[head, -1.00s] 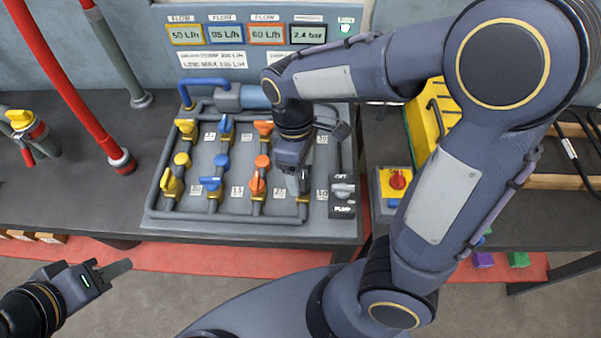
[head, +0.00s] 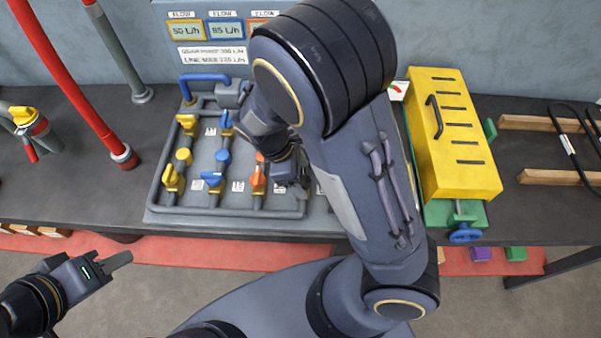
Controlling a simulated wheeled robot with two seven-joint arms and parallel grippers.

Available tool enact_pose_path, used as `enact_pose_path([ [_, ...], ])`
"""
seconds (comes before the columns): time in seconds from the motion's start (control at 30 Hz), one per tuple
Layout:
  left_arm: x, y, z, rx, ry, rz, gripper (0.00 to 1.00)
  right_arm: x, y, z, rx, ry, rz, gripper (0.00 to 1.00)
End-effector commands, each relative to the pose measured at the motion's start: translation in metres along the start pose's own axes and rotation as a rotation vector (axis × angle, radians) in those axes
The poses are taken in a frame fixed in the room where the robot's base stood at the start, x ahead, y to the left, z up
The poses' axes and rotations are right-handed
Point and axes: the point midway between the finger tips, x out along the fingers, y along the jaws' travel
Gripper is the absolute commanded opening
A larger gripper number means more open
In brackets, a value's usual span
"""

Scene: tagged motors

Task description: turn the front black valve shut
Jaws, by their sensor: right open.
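The valve panel (head: 232,205) lies on the bench with columns of yellow, blue and orange valves. The front black valve is not visible; my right gripper and forearm cover the right part of the panel. My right gripper (head: 295,184) is open and points down over the front row, just right of the front orange valve (head: 258,181). Whether it touches or surrounds a handle cannot be seen. My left gripper (head: 117,262) hangs over the floor at lower left, away from the panel; its finger gap is not visible.
The front blue valve (head: 214,181) and front yellow valve (head: 171,180) stand to the left. A red pipe (head: 80,90) rises at the left. A yellow box (head: 452,140) stands right of my forearm. Flow displays (head: 226,30) are on the board behind.

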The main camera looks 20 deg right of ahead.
Motion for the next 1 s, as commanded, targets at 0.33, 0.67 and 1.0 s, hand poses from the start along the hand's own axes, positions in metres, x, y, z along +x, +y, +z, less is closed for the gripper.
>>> enact_pose_path([
  [0.33, 0.0, 0.0, 0.0, 0.0, 0.0, 0.0, 0.36, 0.0014, -0.0002, 0.0001, 0.0, 0.0, -0.001, 0.59],
  [0.67, -0.0001, 0.0, -0.0001, 0.0, 0.0, 0.0, 0.36, 0.0011, -0.0002, 0.0001, 0.001, 0.0, -0.001, 0.26],
  [1.0, -0.0035, 0.0016, -0.0018, 0.0, 0.0, 0.0, 0.36, 0.0002, 0.0006, 0.0005, 0.083, 0.0, -0.036, 0.26],
])
